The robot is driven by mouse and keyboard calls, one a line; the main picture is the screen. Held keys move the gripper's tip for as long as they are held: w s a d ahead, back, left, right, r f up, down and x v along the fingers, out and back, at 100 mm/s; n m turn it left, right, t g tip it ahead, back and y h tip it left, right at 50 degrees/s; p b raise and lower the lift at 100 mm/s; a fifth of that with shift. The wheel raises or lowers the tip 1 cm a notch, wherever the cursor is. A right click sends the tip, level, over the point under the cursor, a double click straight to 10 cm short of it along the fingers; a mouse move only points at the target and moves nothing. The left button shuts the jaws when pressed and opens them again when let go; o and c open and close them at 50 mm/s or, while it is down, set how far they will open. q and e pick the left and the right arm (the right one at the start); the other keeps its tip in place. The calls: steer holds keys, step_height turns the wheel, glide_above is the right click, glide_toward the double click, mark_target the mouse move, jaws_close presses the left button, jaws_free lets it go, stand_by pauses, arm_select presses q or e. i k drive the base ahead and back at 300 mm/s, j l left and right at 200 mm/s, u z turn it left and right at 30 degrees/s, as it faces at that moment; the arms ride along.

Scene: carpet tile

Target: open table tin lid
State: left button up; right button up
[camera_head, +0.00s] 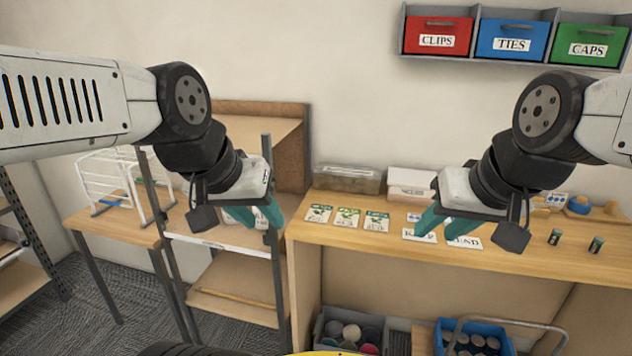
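A low grey-brown box (346,179) with a lighter top stands at the back left of the wooden table (530,252). It may be the tin; its lid looks closed, though it is small in view. A white box (410,184) stands just right of it, partly behind my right gripper. My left gripper (262,216) hangs left of the table, in front of the shelf, with its teal fingers apart and nothing between them. My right gripper (443,226) is over the table's front middle, fingers apart and empty. Neither gripper touches a box.
Seed-packet-like cards (347,217) and lettered cards (463,241) lie on the table. Two small dark cylinders (596,244) stand at right. Red, blue and green bins (512,40) hang above. A shelf rack (237,240) adjoins the table's left; crates (472,338) stand below.

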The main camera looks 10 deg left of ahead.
mark_target(340, 175)
steer(key=i+j+z, duration=0.15)
steer(key=i, duration=0.3)
steer(key=i+j+z, duration=0.15)
steer(key=i, duration=0.3)
